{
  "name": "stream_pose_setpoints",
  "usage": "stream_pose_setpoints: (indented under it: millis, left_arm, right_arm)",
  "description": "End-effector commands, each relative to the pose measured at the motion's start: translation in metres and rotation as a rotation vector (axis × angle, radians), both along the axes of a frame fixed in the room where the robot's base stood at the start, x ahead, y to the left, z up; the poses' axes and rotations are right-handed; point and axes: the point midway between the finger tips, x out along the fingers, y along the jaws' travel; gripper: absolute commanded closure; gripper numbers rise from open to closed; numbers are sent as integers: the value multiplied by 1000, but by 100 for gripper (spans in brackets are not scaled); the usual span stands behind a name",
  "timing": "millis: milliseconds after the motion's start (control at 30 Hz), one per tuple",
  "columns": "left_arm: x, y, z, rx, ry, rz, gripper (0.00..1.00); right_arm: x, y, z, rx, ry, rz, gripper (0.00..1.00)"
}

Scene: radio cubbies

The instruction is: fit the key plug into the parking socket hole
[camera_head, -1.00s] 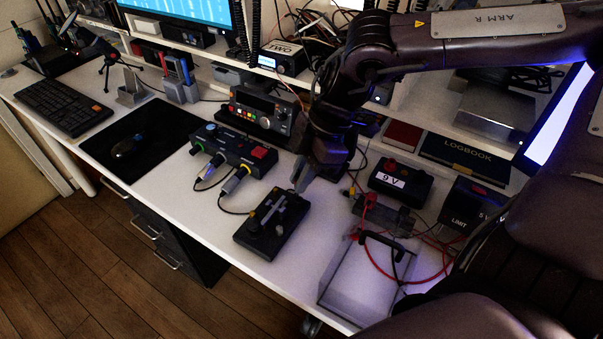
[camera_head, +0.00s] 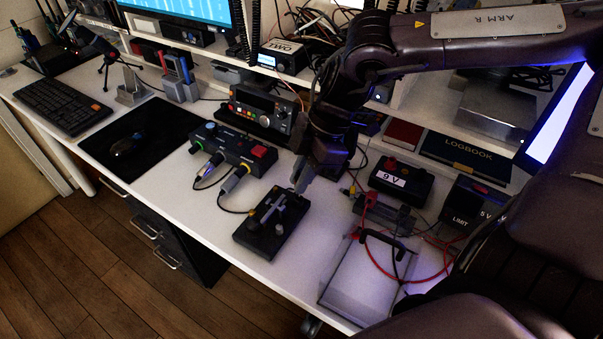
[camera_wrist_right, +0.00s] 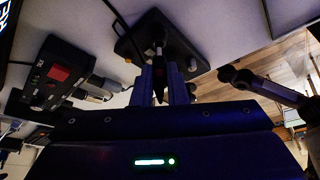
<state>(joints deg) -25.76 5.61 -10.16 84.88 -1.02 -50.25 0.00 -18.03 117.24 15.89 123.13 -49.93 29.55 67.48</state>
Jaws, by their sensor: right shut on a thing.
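My right gripper (camera_head: 298,186) is just behind and above the black key unit (camera_head: 272,226), near the desk's middle. In the right wrist view its two fingers (camera_wrist_right: 160,78) point toward the key unit (camera_wrist_right: 165,42) and are shut on a dark, slim piece between them, which appears to be the key plug (camera_wrist_right: 159,66). A black cable runs close to the fingers. The plug's tip and any contact with the key unit are hard to make out. I cannot pick out the parking socket hole with certainty. My left gripper is not in view.
A control box (camera_head: 233,148) with colored buttons and two cabled plugs in its front stands left of the gripper. A 9 V box (camera_head: 400,182) and a grey open tray (camera_head: 340,302) with red wires are to the right. The front desk strip is mostly clear.

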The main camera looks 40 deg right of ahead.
Motion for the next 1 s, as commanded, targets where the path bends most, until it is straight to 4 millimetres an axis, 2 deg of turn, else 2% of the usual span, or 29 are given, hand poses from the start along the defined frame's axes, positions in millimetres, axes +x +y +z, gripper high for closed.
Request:
stream_pose_setpoints:
  millis: [933, 967, 1000]
  left_arm:
    - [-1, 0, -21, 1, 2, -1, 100]
    - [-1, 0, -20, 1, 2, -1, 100]
    - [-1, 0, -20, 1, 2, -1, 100]
  right_arm:
    - [0, 0, -25, 0, 0, 0, 100]
    - [0, 0, -24, 0, 0, 0, 84]
    - [0, 0, -23, 0, 0, 0, 78]
